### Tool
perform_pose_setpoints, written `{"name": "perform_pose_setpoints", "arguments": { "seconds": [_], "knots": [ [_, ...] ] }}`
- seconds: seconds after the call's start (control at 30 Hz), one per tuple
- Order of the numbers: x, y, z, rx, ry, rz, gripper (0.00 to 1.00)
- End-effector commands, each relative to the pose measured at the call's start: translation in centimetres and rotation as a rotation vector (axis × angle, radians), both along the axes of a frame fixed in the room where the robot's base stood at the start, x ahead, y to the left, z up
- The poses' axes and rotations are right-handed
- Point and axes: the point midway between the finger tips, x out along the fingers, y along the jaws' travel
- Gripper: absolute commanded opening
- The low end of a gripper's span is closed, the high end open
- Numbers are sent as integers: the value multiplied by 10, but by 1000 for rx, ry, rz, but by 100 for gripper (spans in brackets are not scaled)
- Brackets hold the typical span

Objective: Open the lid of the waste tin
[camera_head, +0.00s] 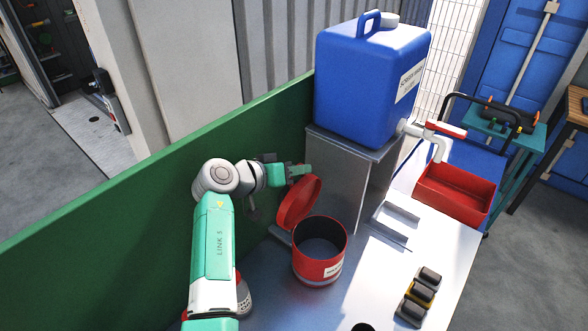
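The waste tin (318,268) is a round red can with a white label, standing on the grey bench top. Its red lid (299,201) is raised and leans back steeply at the tin's far left side, so the dark, empty-looking inside shows. My gripper (299,172) is just behind and above the lid's top edge, pointing right. It is small and seen from the side, so I cannot tell whether its fingers are apart or whether it touches the lid.
A blue jerrycan (368,85) with a tap stands on a grey metal stand (345,175) right of my gripper. A red tray (455,194) is below the tap. A grey bracket (396,224) and several small dark blocks (419,296) lie on the bench. A green panel (110,215) runs behind my arm.

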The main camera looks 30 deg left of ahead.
Motion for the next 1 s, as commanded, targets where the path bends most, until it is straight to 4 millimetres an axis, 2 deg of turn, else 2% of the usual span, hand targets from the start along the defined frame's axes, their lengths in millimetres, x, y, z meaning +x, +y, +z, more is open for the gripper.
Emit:
{"name": "perform_pose_setpoints", "arguments": {
  "seconds": [0.17,0.4,0.5,0.83,0.93,1.0],
  "knots": [
    [-8,4,4,1,-3,1,32],
    [-49,20,20,1,-1,1,32],
    [-61,25,26,1,-1,1,32],
    [-68,26,28,0,-1,-1,32],
    [-65,20,30,21,3,1,13],
    [-57,3,36,88,7,13,0]
  ]
}}
